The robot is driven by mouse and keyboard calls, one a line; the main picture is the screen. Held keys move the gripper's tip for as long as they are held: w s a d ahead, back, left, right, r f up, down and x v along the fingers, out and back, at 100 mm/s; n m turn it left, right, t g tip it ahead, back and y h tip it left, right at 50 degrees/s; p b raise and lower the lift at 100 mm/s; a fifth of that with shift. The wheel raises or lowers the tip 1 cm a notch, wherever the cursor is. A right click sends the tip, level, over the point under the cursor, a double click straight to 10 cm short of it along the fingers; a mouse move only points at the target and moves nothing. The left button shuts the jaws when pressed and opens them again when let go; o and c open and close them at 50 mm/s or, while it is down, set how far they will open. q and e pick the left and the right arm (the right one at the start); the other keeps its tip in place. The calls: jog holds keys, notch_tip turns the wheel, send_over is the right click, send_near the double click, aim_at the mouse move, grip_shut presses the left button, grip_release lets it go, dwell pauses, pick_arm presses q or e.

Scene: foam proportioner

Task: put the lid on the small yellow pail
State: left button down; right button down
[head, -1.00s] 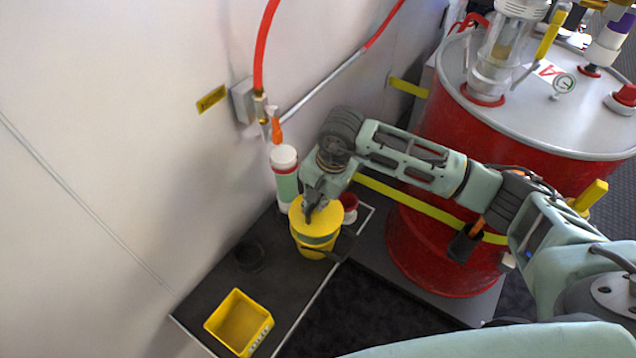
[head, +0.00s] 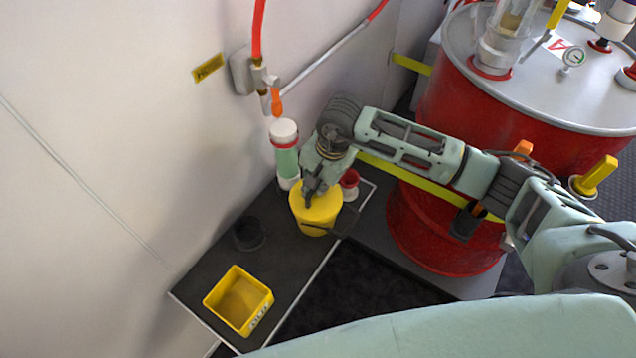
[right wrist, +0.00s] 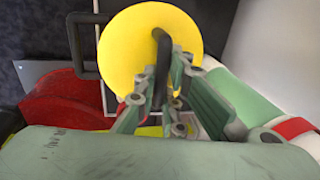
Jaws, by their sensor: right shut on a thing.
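The small yellow pail (head: 314,229) stands on the dark shelf near the wall. Its round yellow lid (head: 325,207) is over the pail's mouth and looks level with it. I cannot tell whether it is fully seated. My right gripper (head: 308,203) is above the pail, shut on the lid's dark handle. In the right wrist view the yellow lid (right wrist: 135,45) fills the upper middle, and my right gripper (right wrist: 158,100) closes around the handle. The lid hides the pail's rim there. The pail's dark bail hangs out to its right side. My left gripper is not in view.
A yellow square bin (head: 238,300) and a dark round cup (head: 248,234) are on the shelf (head: 280,262) left of the pail. A green-and-white cylinder (head: 286,155) stands behind it, a small red cup (head: 349,184) to its right. A large red drum (head: 440,225) stands further right.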

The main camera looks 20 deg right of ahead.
dwell(0.3)
jog(key=c, duration=1.8)
grip_release()
jog(key=shift+o, duration=0.2)
